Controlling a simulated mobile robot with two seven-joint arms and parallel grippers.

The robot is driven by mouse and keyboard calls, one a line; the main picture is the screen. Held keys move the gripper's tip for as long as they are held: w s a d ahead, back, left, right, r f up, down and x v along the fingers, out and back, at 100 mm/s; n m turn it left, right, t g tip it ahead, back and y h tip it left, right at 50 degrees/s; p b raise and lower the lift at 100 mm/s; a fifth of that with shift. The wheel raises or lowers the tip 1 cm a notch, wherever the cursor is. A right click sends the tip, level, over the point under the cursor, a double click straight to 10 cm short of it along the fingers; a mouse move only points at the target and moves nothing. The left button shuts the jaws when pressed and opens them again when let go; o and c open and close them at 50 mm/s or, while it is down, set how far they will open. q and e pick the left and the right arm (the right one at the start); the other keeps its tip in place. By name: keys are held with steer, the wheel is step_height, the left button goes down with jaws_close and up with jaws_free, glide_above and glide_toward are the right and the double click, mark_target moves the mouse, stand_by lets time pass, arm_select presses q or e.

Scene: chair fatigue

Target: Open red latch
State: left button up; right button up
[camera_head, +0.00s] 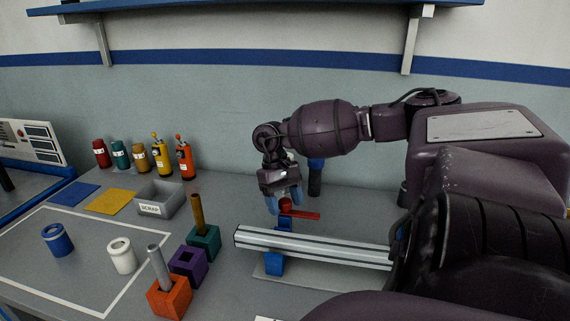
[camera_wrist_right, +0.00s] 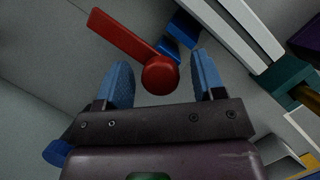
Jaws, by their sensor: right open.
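The red latch (camera_head: 300,212) sits on a blue mount behind the metal rail, with its handle pointing right in the head view. In the right wrist view, the latch's round red knob (camera_wrist_right: 160,74) lies between my open fingers, near the tips, and its flat red handle (camera_wrist_right: 122,34) runs up and left. My right gripper (camera_head: 284,201) is over the knob from above, its blue fingers open; they also show in the right wrist view (camera_wrist_right: 162,80). I cannot tell whether a finger touches the knob. My left gripper is not in view.
The metal rail (camera_head: 310,245) lies just in front of the latch on a blue clamp (camera_head: 274,264). Orange (camera_head: 169,297), purple (camera_head: 188,266) and teal (camera_head: 204,243) blocks stand to the left. A dark cylinder with a blue top (camera_head: 315,178) stands behind the gripper.

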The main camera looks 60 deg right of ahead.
steer(key=v, duration=1)
steer(key=shift+r, duration=0.35)
